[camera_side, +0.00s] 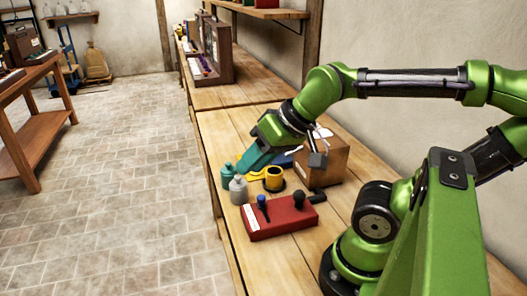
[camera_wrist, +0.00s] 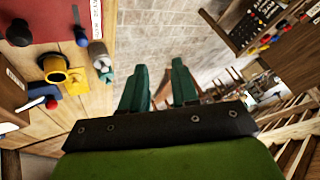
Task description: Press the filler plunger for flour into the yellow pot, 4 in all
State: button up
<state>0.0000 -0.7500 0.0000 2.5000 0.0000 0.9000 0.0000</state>
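The yellow pot (camera_side: 273,179) stands on the bench on a dark round base, behind a red box (camera_side: 280,218) with a blue knob (camera_side: 262,202) and a black knob (camera_side: 299,199). In the wrist view the pot (camera_wrist: 55,68) and red box (camera_wrist: 45,18) are at the upper left. The box's white label is too blurred to read, so I cannot tell which knob is the flour plunger. My gripper (camera_side: 243,168) is above the bench near the pot and bottles, touching no knob. Its teal fingers (camera_wrist: 159,66) are apart with nothing between them.
A teal bottle (camera_side: 227,174) and a grey bottle (camera_side: 238,190) stand at the bench's front edge, close to my fingers. A cardboard box (camera_side: 322,162) stands behind the pot. A blue part shows partly hidden behind my gripper. The bench farther left (camera_side: 225,125) has bare wood.

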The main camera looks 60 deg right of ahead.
grip_shut()
dwell(1.4)
